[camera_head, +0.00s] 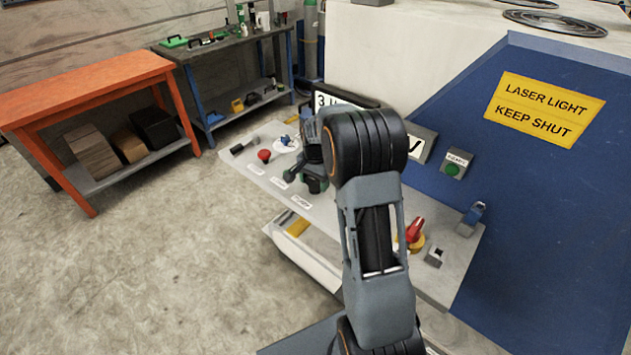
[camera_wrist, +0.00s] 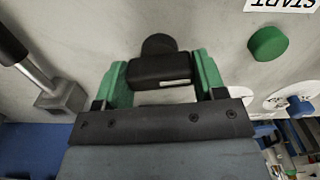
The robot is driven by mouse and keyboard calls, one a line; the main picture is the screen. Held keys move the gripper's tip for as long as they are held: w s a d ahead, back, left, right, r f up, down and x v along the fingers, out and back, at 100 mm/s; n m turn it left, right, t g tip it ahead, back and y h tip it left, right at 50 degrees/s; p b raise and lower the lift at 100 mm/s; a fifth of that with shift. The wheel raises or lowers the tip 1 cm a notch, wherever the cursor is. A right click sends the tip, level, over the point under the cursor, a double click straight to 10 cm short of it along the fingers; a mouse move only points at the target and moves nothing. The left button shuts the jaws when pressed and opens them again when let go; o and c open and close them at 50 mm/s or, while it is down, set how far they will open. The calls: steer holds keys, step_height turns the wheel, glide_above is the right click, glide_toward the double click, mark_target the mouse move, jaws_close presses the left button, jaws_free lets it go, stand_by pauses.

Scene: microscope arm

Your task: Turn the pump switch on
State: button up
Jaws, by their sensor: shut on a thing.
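The black switch (camera_wrist: 160,68) has a bar handle on a round black base and shows in the wrist view. No label that names it as the pump switch can be read there. My gripper (camera_wrist: 163,82) has green fingers, one on each side of the bar, and is shut on it. In the head view my gripper (camera_head: 313,183) is low over the sloping control panel (camera_head: 335,215), partly behind my own arm. The switch cannot be made out there.
A green button (camera_wrist: 268,44) marked START and a lever (camera_wrist: 38,72) flank the switch. On the panel are a red button (camera_head: 264,156), a blue knob (camera_head: 287,140) and a red-yellow rotary handle (camera_head: 414,232). An orange bench (camera_head: 85,80) stands left; floor between is clear.

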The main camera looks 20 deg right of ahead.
steer(key=shift+m, duration=0.7)
steer(key=o, duration=0.9)
step_height(320, 180, up, 14)
steer(key=shift+f+b, duration=0.1)
steer(key=shift+b, duration=0.25)
stand_by(0.5)
steer(key=s+a+n+t, duration=0.1)
steer(key=s+a+n, duration=0.2)
steer(key=s, duration=0.4)
steer(key=s+a+f+n+t, duration=0.1)
steer(key=s+a+n, duration=0.3)
steer(key=s, duration=0.3)
steer(key=s+a+n+t, duration=0.2)
steer(key=s+n, duration=0.3)
steer(key=s, duration=0.3)
steer(key=shift+a+f+n, duration=0.4)
steer(key=shift+a, duration=0.45)
